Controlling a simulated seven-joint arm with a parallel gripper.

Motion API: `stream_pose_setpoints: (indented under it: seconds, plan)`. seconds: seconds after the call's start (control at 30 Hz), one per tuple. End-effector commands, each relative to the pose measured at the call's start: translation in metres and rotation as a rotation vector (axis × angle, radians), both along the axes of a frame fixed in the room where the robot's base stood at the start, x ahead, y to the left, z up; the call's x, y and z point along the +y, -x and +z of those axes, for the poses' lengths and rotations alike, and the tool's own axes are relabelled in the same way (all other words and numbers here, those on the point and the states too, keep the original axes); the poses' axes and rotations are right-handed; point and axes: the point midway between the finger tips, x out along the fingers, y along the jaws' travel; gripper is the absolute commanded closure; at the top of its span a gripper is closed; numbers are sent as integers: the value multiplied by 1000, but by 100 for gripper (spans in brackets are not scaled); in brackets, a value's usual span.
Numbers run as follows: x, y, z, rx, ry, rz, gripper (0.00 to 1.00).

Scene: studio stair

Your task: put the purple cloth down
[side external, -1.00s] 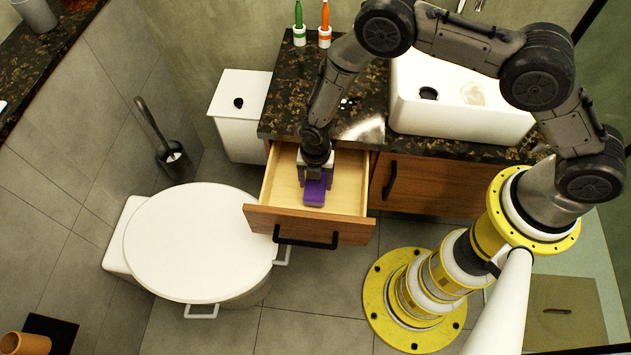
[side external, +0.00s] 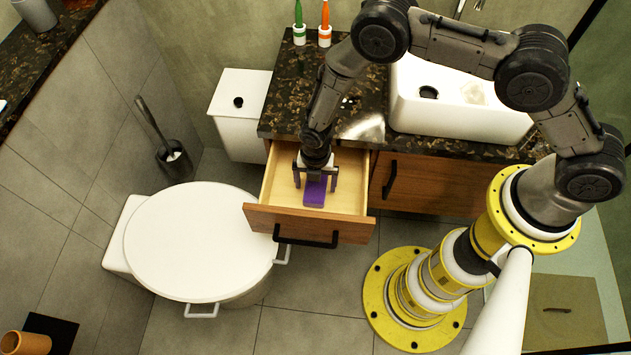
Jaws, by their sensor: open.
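The purple cloth (side external: 315,194) is a small folded block lying inside the open wooden drawer (side external: 347,198). My gripper (side external: 315,183) is open above the cloth, with one finger on each side of it and gaps between. The fingers do not appear to press on the cloth. The back end of the cloth is hidden under my gripper.
The drawer front (side external: 310,224) with its black handle stands out from the dark stone counter (side external: 285,110). A white sink (side external: 460,100) sits at right. The drawer floor beside the cloth is bare.

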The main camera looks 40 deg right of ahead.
Motion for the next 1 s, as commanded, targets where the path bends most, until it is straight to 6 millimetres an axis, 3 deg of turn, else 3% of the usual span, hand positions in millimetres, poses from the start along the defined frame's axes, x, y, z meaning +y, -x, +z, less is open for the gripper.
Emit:
stream_pose_setpoints:
  seconds: [0.17,0.7,1.0]
  plan:
    - [1,-1,12,-3,-1,0,0]
    - [5,-2,118,-2,-1,0,0]
    - [5,-1,139,0,0,0,0]
